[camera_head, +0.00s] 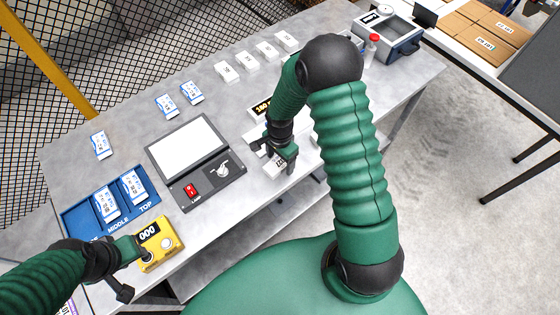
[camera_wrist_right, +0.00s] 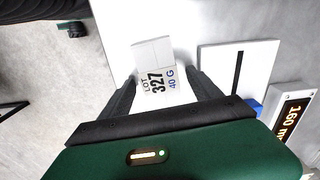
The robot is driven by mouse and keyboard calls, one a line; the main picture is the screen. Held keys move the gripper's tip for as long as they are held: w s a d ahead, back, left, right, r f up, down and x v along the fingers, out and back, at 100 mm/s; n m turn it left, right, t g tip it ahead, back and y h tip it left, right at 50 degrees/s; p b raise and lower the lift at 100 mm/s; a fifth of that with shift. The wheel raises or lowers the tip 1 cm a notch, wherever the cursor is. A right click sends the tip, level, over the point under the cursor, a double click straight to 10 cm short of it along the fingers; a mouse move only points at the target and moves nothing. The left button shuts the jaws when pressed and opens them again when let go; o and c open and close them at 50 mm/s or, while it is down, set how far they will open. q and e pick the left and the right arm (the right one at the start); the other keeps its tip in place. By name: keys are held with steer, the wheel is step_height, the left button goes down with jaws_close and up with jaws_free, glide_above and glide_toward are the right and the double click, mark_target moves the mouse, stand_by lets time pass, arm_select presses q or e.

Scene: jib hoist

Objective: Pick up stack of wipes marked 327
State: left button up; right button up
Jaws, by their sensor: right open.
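The stack of wipes (camera_wrist_right: 155,70) is a small white block printed "LOT 327 40 G". In the head view my right gripper (camera_head: 276,162) points down over the table and hides most of the stack. My left gripper (camera_head: 130,262) is beside the yellow box (camera_head: 158,243) showing "000"; its jaws are unclear.
A black-framed panel device (camera_head: 217,184) with a red switch lies left of my right gripper. A blue tray (camera_head: 84,218) holds white-and-blue packs. A "160" display (camera_head: 262,106) stands behind the gripper. Several white blocks (camera_head: 247,60) line the back. A grey machine (camera_head: 388,38) stands far right.

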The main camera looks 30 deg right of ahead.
steer(key=shift+a, duration=0.1)
steer(key=shift+a, duration=0.15)
steer(key=c, duration=1.5)
steer(key=shift+o, duration=0.2)
steer(key=shift+r, duration=0.15)
